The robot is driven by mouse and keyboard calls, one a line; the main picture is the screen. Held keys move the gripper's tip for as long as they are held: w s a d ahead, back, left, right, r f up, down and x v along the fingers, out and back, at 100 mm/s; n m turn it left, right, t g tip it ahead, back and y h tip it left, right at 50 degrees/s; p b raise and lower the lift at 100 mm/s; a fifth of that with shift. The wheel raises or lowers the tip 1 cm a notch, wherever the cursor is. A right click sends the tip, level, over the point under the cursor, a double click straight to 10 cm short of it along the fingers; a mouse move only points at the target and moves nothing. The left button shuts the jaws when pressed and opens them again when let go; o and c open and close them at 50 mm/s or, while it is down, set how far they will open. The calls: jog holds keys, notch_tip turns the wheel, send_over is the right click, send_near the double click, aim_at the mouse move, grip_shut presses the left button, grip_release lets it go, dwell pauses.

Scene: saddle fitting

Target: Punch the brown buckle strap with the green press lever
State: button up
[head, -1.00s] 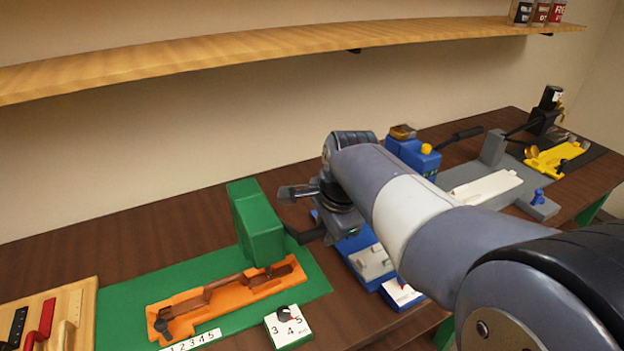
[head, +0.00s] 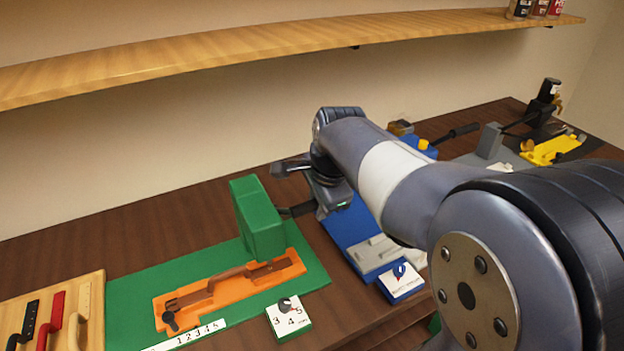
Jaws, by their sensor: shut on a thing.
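The brown buckle strap (head: 212,291) lies in the orange holder (head: 290,268) on the green base plate. Its buckle end is at the lower left, and its other end runs toward the foot of the green press (head: 258,218). The dark press lever (head: 296,210) sticks out from the right side of the green press. My gripper (head: 314,207) is at the outer end of this lever and shut on it. My own wrist and arm hide most of the jaws.
A white dial block (head: 288,317) and a number strip (head: 185,336) sit in front of the holder. A blue station (head: 352,225) stands close under my arm; grey and yellow stations (head: 552,150) are farther right.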

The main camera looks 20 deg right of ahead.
jog(key=shift+w+a+r+p, duration=0.15)
jog(key=shift+w+r+p, duration=0.55)
jog(key=shift+r+p, duration=0.2)
jog(key=shift+w+a+r+p, duration=0.1)
jog(key=shift+w+r+p, duration=0.55)
jog(key=shift+r+p, duration=0.15)
jog(key=shift+o, duration=0.9)
jog(key=shift+w, duration=0.1)
jog(key=o, duration=0.6)
jog(key=shift+f, duration=0.1)
jog(key=shift+p+v, duration=2.4)
jog(key=shift+v, duration=0.55)
